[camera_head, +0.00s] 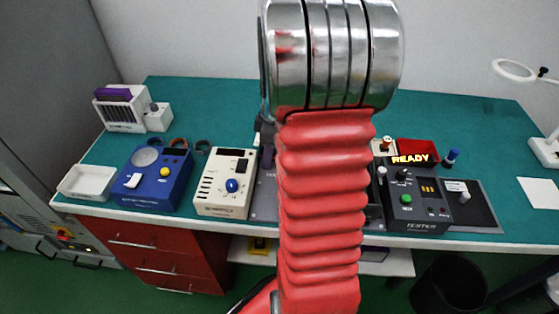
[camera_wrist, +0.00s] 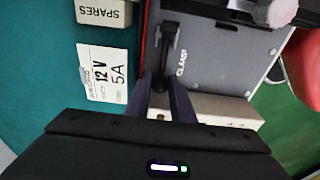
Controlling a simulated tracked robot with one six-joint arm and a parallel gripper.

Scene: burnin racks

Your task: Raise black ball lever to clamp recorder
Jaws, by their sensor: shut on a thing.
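In the wrist view a black lever (camera_wrist: 168,48) stands on a grey panel (camera_wrist: 215,60) beside the printed word CLASP. Its lower end, with the ball, runs in between the two dark fingers of my gripper (camera_wrist: 163,98). My gripper is shut on this lever; the ball is mostly hidden by the fingers. I cannot tell which part is the recorder. In the head view my red arm covers the middle of the bench and hides my gripper and the lever.
The teal bench (camera_head: 455,115) holds a blue device (camera_head: 170,190), a beige supply (camera_head: 215,180), a white tray (camera_head: 85,183) and a black tester (camera_head: 425,212). A READY sign (camera_head: 410,158) is lit. A white label (camera_wrist: 103,72) and a SPARES box (camera_wrist: 103,12) lie beside the panel.

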